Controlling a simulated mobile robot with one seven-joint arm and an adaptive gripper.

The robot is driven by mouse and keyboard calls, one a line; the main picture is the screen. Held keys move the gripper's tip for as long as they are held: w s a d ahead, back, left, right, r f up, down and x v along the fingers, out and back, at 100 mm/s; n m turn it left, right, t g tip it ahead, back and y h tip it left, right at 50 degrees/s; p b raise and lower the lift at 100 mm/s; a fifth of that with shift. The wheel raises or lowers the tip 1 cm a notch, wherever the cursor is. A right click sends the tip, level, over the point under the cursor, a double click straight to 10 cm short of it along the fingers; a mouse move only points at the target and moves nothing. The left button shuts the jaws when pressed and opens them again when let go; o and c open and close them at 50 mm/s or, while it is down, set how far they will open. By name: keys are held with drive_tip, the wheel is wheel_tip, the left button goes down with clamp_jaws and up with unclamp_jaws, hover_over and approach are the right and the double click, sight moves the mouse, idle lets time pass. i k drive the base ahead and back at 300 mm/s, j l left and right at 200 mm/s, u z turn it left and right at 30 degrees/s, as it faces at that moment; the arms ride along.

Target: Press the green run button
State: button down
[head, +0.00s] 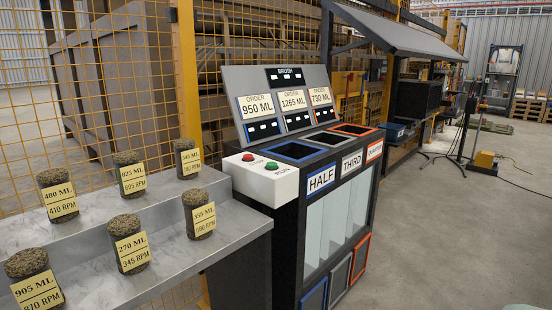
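The green run button (271,166) sits on the white control box (268,180) at the left end of the machine, with the label RUN below it. A red button (249,157) sits just behind and to its left on the same box. Nothing touches either button. My gripper is not recognisable in the head view.
The machine has bins labelled HALF (321,180), THIRD (351,162) and a red-framed one, and an order panel (282,100). Floor (440,230) to the right is clear.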

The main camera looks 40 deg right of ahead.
sight(270, 164)
drive_tip(key=i+l, duration=0.1)
drive_tip(key=l, duration=0.6)
drive_tip(key=i+l, duration=0.1)
drive_tip(key=l, duration=0.6)
drive_tip(key=i+l, duration=0.1)
drive_tip(key=l, duration=0.55)
